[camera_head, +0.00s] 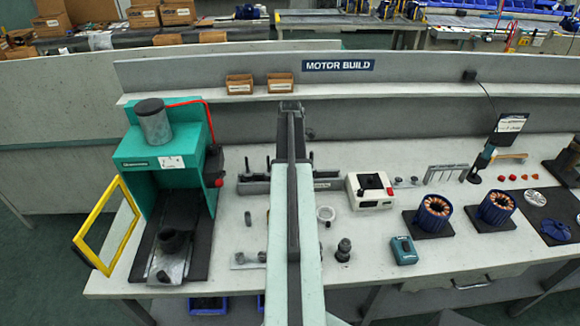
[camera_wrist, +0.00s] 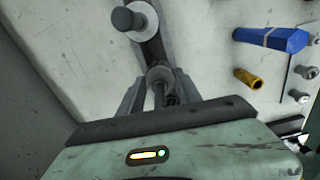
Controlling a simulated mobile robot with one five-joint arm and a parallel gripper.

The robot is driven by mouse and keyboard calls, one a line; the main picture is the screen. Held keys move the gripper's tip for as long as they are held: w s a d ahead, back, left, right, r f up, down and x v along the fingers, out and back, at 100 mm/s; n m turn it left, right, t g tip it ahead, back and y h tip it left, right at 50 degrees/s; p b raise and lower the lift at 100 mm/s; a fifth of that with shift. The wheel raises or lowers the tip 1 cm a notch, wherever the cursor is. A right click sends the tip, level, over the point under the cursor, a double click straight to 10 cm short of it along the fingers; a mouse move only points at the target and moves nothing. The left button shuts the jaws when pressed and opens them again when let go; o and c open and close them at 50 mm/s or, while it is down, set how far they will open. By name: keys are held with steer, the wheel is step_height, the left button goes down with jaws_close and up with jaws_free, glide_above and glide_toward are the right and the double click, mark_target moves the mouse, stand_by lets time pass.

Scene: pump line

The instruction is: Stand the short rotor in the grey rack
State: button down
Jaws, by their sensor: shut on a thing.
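In the wrist view, my gripper (camera_wrist: 158,88) is shut on a dark shafted part with a grey round end (camera_wrist: 160,75), which looks like a rotor. I cannot tell from this view whether it is the short one. In the head view, my arm hides the gripper and the held part. A long grey holder (camera_head: 252,187) with dark upright pieces, probably the grey rack, lies behind my arm and shows on both sides of it. My arm covers its middle.
A teal press (camera_head: 165,150) with a yellow guard stands at the left. In the wrist view, a blue piece (camera_wrist: 272,39) and a brass cylinder (camera_wrist: 248,78) lie right.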

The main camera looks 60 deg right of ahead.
steer(key=shift+f, duration=0.35)
steer(key=c, duration=0.5)
jaws_free()
steer(key=shift+r, duration=0.1)
step_height(320, 180, up, 6)
steer(key=p, duration=0.6)
steer(key=shift+r, duration=0.1)
